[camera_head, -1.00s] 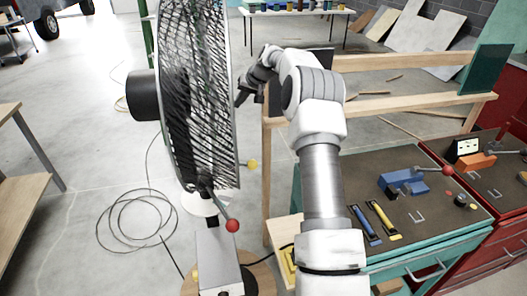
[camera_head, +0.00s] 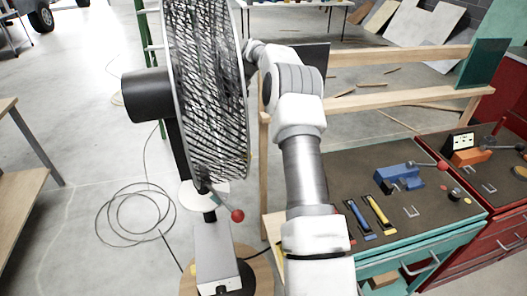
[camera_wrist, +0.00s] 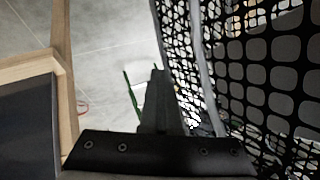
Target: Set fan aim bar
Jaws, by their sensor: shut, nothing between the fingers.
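The large fan (camera_head: 212,110) stands at centre left, with a mesh grille, a black motor housing (camera_head: 147,95) and a grey box (camera_head: 216,257) low on its stand. A short bar with a red ball end (camera_head: 237,215) sticks out below the grille; I cannot tell if it is the aim bar. In the wrist view the grille (camera_wrist: 262,75) fills the right side. My gripper (camera_wrist: 158,85) is shut and empty, close beside the grille's rim; I cannot tell if they touch. In the head view my gripper is hidden behind the fan.
A wooden frame (camera_head: 400,100) stands behind my arm. The teal bench (camera_head: 345,180) at right holds a blue vise (camera_head: 398,177) and tools, with a red cabinet (camera_head: 508,195) beside it. A coiled cable (camera_head: 135,212) lies on the open floor left of the fan.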

